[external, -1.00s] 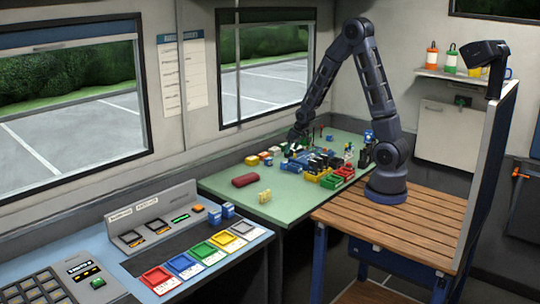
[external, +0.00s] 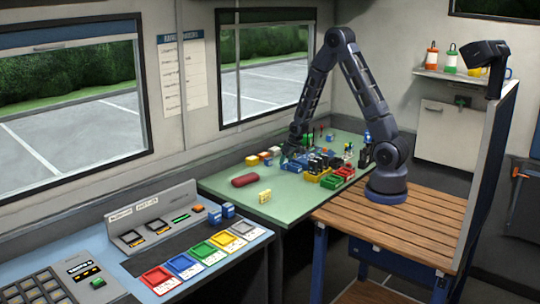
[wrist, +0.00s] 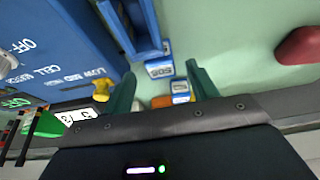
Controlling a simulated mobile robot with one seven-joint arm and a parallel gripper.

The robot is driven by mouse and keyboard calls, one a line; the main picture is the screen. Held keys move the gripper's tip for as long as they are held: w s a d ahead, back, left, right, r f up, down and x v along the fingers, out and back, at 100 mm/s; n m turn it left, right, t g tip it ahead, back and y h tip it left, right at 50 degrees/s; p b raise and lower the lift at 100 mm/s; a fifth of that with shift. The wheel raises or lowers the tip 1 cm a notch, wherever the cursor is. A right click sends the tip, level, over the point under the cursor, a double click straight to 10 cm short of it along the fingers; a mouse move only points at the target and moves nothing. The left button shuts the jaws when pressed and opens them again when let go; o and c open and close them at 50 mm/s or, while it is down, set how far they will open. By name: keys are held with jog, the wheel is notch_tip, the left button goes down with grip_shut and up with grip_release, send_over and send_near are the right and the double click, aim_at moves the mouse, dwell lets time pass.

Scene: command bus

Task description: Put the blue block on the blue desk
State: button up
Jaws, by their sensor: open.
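My gripper (external: 291,153) is open and low over the far middle of the green table. In the wrist view its two green fingers (wrist: 161,72) stand apart with nothing gripped. A blue block with a white label (wrist: 158,68) shows between and beyond the fingertips. I cannot tell from the external view which block lies under the gripper.
The green table (external: 222,188) holds a red rounded case (external: 244,180), a yellow piece (external: 265,196) and several small items and bins. A blue lettered panel (wrist: 50,45) stands close left of the fingers. Coloured trays (external: 184,264) line the desk's front.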

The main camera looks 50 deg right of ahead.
aim_at(285, 162)
jog(key=shift+x, duration=1.5)
jog(key=c, duration=1.1)
jog(key=shift+w+r, duration=0.1)
jog(key=shift+r, duration=0.05)
jog(key=shift+c, duration=0.2)
